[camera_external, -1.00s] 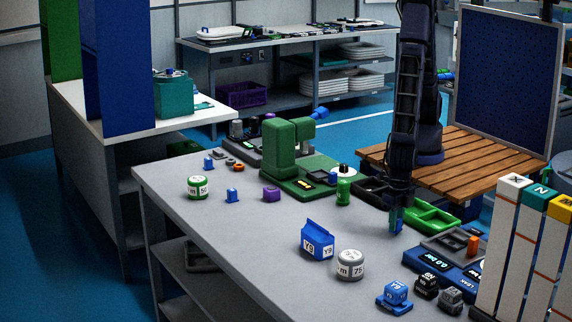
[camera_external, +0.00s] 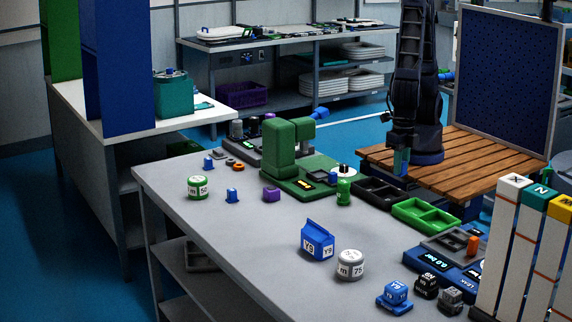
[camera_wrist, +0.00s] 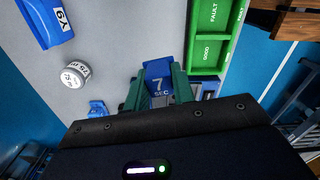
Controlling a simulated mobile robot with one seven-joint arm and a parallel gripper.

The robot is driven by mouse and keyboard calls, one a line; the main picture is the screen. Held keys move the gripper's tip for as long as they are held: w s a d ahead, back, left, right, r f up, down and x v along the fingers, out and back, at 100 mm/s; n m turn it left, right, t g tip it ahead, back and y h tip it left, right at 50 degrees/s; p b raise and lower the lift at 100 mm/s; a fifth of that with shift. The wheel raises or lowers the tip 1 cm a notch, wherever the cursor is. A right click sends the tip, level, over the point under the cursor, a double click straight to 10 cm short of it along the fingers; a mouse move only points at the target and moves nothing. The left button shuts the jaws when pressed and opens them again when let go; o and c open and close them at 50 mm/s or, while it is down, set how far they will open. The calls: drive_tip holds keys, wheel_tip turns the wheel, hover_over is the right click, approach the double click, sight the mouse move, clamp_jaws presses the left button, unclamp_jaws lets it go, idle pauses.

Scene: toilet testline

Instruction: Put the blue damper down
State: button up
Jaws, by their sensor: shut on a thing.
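The blue damper (camera_wrist: 158,72) is held between the green fingers of my gripper (camera_wrist: 158,92); its face reads "7 SEC". In the external view my gripper (camera_external: 401,168) hangs above the far side of the grey worktable, near the black tray and the green tray. A small part of the blue damper (camera_external: 400,163) shows there at the fingertips. The gripper is shut on it, and it appears held clear of the table. The green tray (camera_wrist: 228,38), marked "GOOD" and "FAULT", lies to the upper right of the damper in the wrist view.
A black tray (camera_external: 376,190) stands beside the green tray. A green test machine (camera_external: 283,155) stands behind. A blue meter (camera_external: 432,265) is at the right. The central tabletop is clear.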

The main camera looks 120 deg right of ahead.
drive_tip(key=shift+w+r, duration=0.15)
drive_tip(key=shift+r, duration=0.05)
drive_tip(key=w+d+r+m, duration=0.1)
drive_tip(key=w+d, duration=0.3)
drive_tip(key=w, duration=0.3)
drive_tip(key=w+d+r+m, duration=0.15)
drive_tip(key=w+d, duration=0.25)
drive_tip(key=w, duration=0.4)
wheel_tip(320, 180, up, 4)
drive_tip(key=m, duration=0.9)
hover_over(197, 179)
wheel_tip(197, 179, down, 20)
drive_tip(key=shift+s+d, duration=0.1)
drive_tip(key=shift+d, duration=0.05)
drive_tip(key=o, duration=0.9)
drive_tip(key=shift+f, duration=0.15)
drive_tip(key=shift+o, duration=0.4)
